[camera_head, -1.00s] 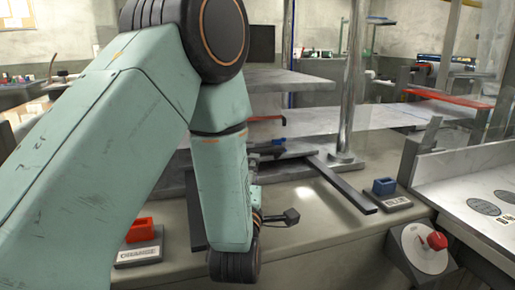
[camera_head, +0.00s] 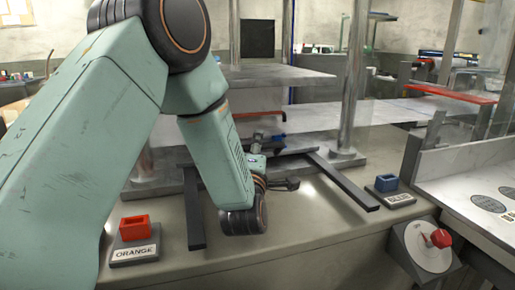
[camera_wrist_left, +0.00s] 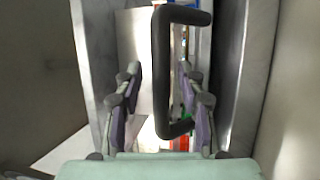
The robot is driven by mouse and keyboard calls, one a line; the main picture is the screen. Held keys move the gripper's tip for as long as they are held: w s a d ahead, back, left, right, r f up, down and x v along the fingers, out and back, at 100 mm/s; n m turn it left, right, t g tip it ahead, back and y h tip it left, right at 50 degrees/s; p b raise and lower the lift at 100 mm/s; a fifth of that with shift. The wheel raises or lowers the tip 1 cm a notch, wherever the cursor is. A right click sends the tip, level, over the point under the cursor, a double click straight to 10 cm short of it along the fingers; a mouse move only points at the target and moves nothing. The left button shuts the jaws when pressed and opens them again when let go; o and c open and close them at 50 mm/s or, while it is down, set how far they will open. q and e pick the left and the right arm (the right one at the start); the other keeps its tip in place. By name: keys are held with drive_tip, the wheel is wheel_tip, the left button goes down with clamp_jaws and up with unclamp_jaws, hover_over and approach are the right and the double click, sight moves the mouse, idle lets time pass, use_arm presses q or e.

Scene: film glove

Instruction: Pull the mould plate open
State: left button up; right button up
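The mould plate's dark edge (camera_head: 292,154) lies low in the press in the head view, between two dark rails (camera_head: 342,180) that reach toward me. My forearm and wrist hide much of it. In the left wrist view a black C-shaped handle (camera_wrist_left: 160,70) stands between the fingers of my left gripper (camera_wrist_left: 160,110). The fingers are open, with a gap on both sides of the handle. In the head view the left gripper (camera_head: 266,138) is mostly hidden behind my wrist, close to the plate's front. My right gripper is in neither view.
A red knob (camera_head: 441,238) is at front right. A metal post (camera_head: 352,90) and the upper platen (camera_head: 275,75) flank the space.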

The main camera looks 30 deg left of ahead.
use_arm(q)
drive_tip(key=shift+w, duration=0.15)
clamp_jaws()
idle(0.7)
